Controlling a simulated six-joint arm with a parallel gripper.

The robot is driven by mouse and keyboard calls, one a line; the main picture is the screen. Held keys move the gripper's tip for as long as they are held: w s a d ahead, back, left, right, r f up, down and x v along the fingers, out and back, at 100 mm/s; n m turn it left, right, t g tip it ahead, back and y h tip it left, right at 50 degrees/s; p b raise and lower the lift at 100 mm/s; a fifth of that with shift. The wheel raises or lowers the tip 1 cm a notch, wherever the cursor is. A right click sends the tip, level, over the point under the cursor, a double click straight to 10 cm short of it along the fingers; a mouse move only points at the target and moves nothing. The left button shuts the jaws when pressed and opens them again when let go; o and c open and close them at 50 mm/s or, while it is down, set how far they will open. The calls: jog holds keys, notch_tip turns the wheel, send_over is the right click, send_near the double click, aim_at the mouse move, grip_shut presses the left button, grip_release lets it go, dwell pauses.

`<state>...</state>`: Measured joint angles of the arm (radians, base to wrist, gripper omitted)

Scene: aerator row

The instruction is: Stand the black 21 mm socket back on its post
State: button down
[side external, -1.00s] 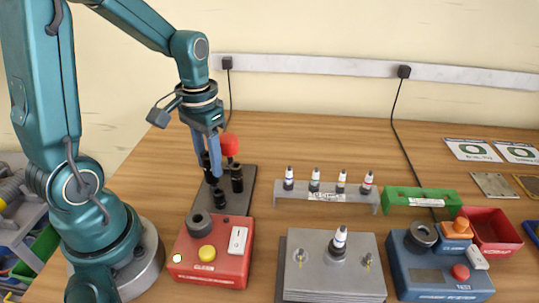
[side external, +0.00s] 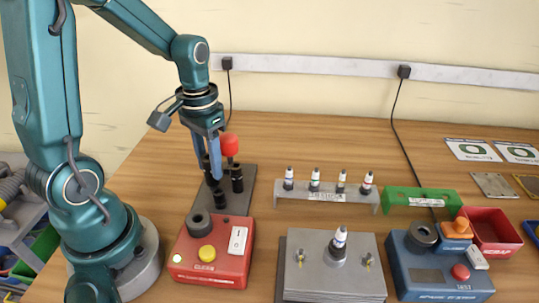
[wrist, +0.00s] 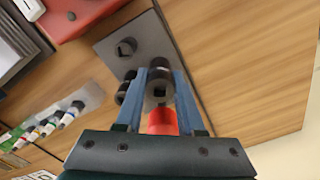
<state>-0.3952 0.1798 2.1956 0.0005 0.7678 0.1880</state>
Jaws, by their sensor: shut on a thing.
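My gripper (side external: 207,168) points down over the dark plate at the left of the bench. In the wrist view my gripper (wrist: 157,82) is shut on a black socket (wrist: 160,72), with its square hole facing the camera. In the side view the black pieces around the fingertips overlap, so I cannot tell the held one's exact edges or whether it touches the plate. The grey plate (wrist: 104,47) shows a dark round spot with a squarish centre (wrist: 126,46) near the red box.
A red-topped piece (side external: 229,145) rises close to the right of my fingers, near a black socket (side external: 237,180). A red box (side external: 212,262) with a yellow button stands in front of the plate. A grey rack of small bottles (side external: 327,194) is to the right.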

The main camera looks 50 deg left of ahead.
jog(key=shift+f, duration=0.25)
jog(key=shift+f, duration=0.4)
jog(key=shift+f, duration=0.2)
jog(key=shift+c, duration=2.2)
grip_release()
jog(key=shift+r, duration=3.5)
